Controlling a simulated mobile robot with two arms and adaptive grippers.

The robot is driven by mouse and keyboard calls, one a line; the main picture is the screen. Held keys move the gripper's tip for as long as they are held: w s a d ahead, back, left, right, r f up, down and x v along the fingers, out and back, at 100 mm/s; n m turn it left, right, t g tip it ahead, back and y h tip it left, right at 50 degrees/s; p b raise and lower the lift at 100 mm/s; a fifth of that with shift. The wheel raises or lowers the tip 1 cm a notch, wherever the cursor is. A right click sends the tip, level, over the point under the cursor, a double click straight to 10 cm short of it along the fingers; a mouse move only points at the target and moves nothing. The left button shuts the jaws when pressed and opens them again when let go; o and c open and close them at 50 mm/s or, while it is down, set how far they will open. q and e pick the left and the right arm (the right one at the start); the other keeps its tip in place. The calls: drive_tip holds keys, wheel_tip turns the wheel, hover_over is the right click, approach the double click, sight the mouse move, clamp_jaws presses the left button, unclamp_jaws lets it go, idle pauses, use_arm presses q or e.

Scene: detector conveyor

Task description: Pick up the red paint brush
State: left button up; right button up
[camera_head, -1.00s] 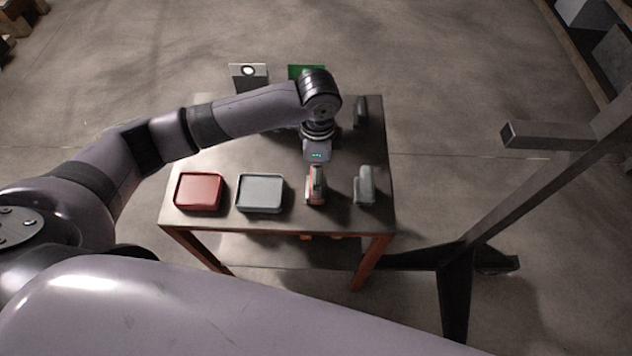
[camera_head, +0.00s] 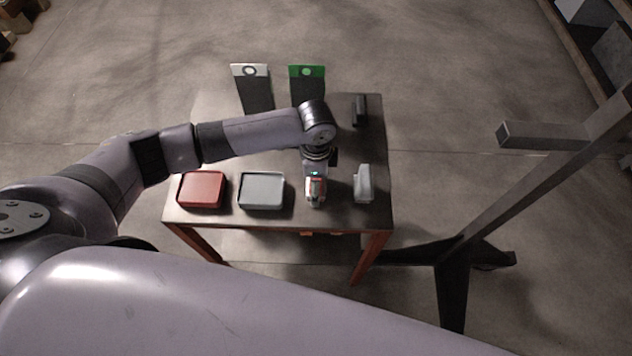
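A small upright-looking object with red and grey parts (camera_head: 315,197) stands near the front edge of the table, right of the grey tray. It is the only thing here that could be the red paint brush, but it is too small to be sure. My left gripper (camera_head: 315,186) is directly over it and hides its upper part. I cannot tell whether the fingers are open or shut on it. My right gripper is not in view.
White (camera_head: 250,72) and green (camera_head: 306,72) panels stand behind. A metal frame (camera_head: 500,210) is at right.

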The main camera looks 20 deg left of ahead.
use_arm(q)
drive_tip(key=c, duration=1.2)
drive_tip(key=shift+o, duration=0.2)
drive_tip(key=shift+r, duration=0.1)
wheel_tip(320, 180, up, 20)
drive_tip(key=b, duration=0.2)
drive_tip(key=shift+b, duration=0.4)
drive_tip(key=o, duration=0.7)
drive_tip(key=c, duration=0.4)
